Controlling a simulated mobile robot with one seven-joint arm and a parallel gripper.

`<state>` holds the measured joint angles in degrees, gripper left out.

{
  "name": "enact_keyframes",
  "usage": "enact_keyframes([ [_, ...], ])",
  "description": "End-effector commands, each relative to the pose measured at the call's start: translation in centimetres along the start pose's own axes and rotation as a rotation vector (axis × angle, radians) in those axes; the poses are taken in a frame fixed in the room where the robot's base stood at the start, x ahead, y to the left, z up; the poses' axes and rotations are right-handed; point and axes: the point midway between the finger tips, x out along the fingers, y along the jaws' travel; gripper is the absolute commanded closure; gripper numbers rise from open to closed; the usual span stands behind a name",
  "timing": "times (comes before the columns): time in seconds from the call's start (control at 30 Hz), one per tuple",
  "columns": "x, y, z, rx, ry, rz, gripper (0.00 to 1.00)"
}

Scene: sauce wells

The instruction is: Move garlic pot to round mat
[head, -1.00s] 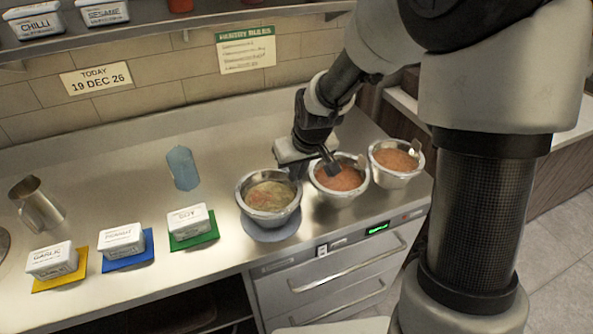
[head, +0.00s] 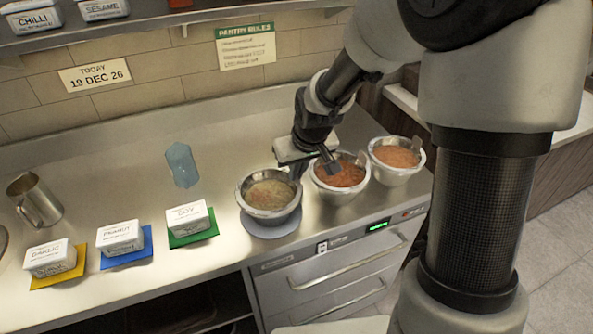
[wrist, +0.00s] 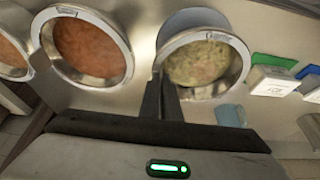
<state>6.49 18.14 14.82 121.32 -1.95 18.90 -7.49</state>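The garlic pot (head: 269,213) is a steel pot of pale greenish sauce, left of two pots of orange-red sauce. Its rim label reads Garlic in the wrist view (wrist: 203,92). The round mat (head: 268,232) is grey-blue and lies below the pot. Its front edge sticks out past the pot in the head view, and it also shows in the wrist view (wrist: 190,18). The pot hides the rest of it; I cannot tell if the pot touches it. My gripper (wrist: 160,80) has its fingers close together at the garlic pot's rim, shut on it.
The middle pot (head: 340,194) and the right pot (head: 397,178) stand close to the right. White boxes on yellow (head: 58,278), blue (head: 127,258) and green (head: 193,241) mats are on the left. A blue translucent object (head: 182,166) and a steel jug (head: 36,203) stand behind.

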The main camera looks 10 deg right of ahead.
Motion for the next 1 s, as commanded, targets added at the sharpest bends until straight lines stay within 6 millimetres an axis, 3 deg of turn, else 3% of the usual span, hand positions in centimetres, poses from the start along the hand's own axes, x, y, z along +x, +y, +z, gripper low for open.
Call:
enact_keyframes([
  [0.17,-0.1,-0.01,-0.17,0.001,0.004,0.0,1.0],
  [0.2,-0.09,-0.01,-0.17,0.001,0.004,0.0,0.9],
  [0.3,-0.07,-0.01,-0.13,0.001,0.003,0.0,0.75],
  [0.5,-0.03,-0.01,-0.04,0.0,0.001,0.0,0.75],
  [0.67,0.07,-0.01,0.13,0.0,-0.003,-0.001,0.5],
  [1.0,0.02,-0.01,0.04,0.0,-0.001,0.0,0.5],
])
